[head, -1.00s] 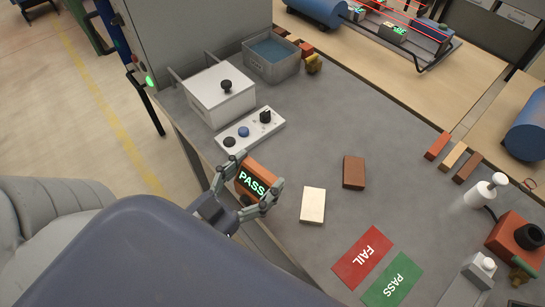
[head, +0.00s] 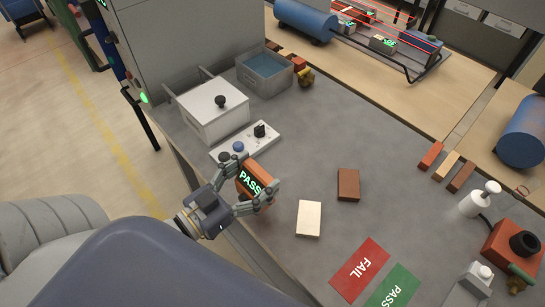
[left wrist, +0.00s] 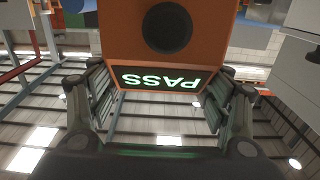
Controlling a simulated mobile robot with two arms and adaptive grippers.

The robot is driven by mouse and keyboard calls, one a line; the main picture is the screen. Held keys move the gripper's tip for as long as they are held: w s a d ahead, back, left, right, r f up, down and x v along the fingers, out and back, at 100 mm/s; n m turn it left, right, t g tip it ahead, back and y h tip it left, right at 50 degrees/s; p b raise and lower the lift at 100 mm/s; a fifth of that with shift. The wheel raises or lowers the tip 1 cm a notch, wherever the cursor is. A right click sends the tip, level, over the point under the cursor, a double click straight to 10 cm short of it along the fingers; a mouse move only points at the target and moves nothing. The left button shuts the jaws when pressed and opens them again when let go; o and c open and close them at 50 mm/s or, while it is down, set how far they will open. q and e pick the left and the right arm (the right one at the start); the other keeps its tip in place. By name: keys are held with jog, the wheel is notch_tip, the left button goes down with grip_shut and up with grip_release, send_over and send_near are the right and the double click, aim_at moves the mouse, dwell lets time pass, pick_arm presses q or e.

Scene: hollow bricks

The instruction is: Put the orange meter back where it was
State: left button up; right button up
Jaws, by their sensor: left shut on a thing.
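The orange meter (head: 257,179) has a dark screen that reads PASS in green. My left gripper (head: 254,184) is shut on it, one finger on each side, near the table's left edge. In the left wrist view the meter (left wrist: 205,45) fills the top middle, with a round black knob or port above the upside-down PASS screen, and the fingers (left wrist: 160,100) flank it. Whether its underside touches the table is hidden. My right gripper is not in view.
A control strip with knobs (head: 262,141) and a white lidded box (head: 214,118) stand just behind the meter. A brown brick (head: 348,185) and a cream brick (head: 308,219) lie to the right, near the red FAIL card (head: 359,270) and green PASS card (head: 392,290). The grey table (head: 330,130) is clear beyond them.

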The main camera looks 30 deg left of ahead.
pick_arm(q)
jog(key=shift+w+a+f+p, duration=0.1)
jog(key=shift+w+f+p, duration=0.2)
jog(key=shift+w+f, duration=0.8)
jog(key=shift+w+a+f+p, duration=0.1)
jog(key=shift+w+f+p, duration=0.2)
jog(key=shift+w, duration=1.55)
jog(key=shift+w+a+f+p, duration=0.1)
jog(key=shift+w+f+p, duration=0.15)
jog(key=shift+w+f, duration=0.85)
jog(key=shift+w+r, duration=0.35)
jog(key=shift+r, duration=0.05)
jog(key=shift+d, duration=0.1)
